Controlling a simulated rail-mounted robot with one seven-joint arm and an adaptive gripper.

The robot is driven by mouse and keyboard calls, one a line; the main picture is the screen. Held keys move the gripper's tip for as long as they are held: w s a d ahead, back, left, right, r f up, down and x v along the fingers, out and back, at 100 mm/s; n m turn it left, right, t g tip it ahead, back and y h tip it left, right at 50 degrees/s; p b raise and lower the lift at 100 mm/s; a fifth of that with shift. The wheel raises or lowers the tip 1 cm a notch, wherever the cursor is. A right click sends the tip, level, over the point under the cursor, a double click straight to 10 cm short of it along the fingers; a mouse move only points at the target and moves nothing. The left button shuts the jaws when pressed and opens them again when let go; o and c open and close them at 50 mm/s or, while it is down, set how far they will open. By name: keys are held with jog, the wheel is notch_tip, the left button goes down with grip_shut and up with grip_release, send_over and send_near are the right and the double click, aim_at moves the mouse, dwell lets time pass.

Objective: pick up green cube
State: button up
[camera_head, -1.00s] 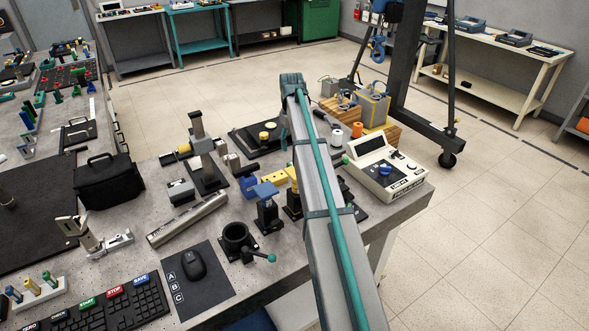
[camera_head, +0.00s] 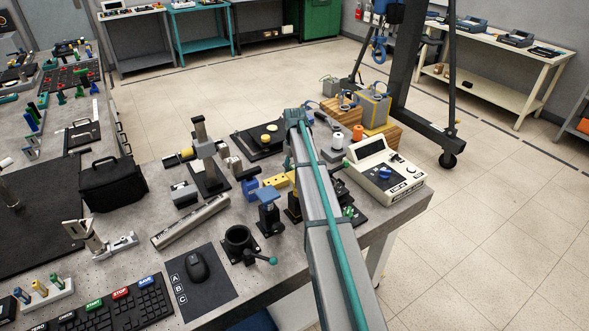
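I cannot make out a green cube for certain in the head view. A small green item (camera_head: 349,211) shows just right of my arm near the bench edge, too small to tell its shape. My grey arm with a teal stripe reaches over the grey workbench (camera_head: 290,268), and its far end is by the black plate with a yellow knob. My gripper cannot be made out; it is hidden behind or below the arm, and the arm also covers part of the bench.
A blue-topped stand (camera_head: 268,210), yellow block (camera_head: 276,181) and black ring clamp (camera_head: 240,243) stand left of my arm. A white console (camera_head: 386,170) is to the right. A black bag (camera_head: 112,183), mouse (camera_head: 197,266) and keyboard (camera_head: 105,306) lie further left.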

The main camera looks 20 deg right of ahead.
jog(key=shift+f, duration=0.2)
jog(key=c, duration=0.9)
jog(key=shift+r, duration=0.1)
jog(key=shift+c, duration=0.2)
